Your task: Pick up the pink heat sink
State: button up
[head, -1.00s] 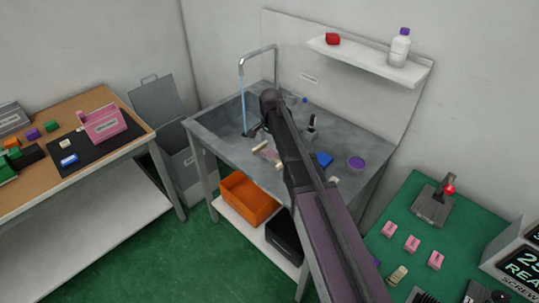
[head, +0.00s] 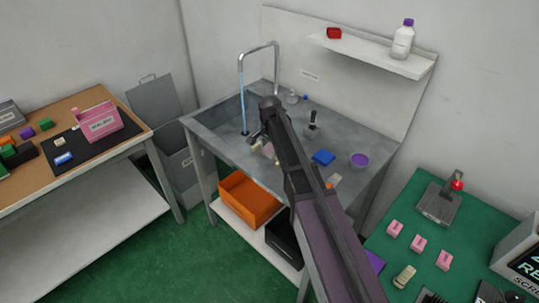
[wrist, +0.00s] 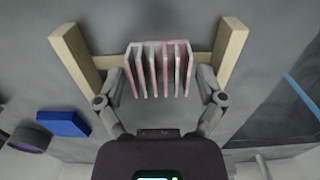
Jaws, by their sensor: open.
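The pink heat sink (wrist: 160,70) shows in the wrist view as a row of upright pale pink fins. It lies in a pale wooden U-shaped holder (wrist: 232,50) with a bar at each side and one behind. My gripper (wrist: 161,82) is open, with one finger on each side of the heat sink. I cannot tell whether either finger touches it. In the head view my gripper (head: 260,142) is low over the grey sink bench, and my arm and gripper hide most of the heat sink.
The grey sink bench (head: 215,125) has a running tap (head: 242,75) at the left. A blue block (head: 324,157) and a purple-topped round container (head: 359,160) lie to the right. A shelf (head: 375,55) hangs on the wall behind. A green bench (head: 405,215) stands at the right.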

jog(key=shift+f, duration=0.1)
dwell(0.5)
jog(key=c, duration=0.9)
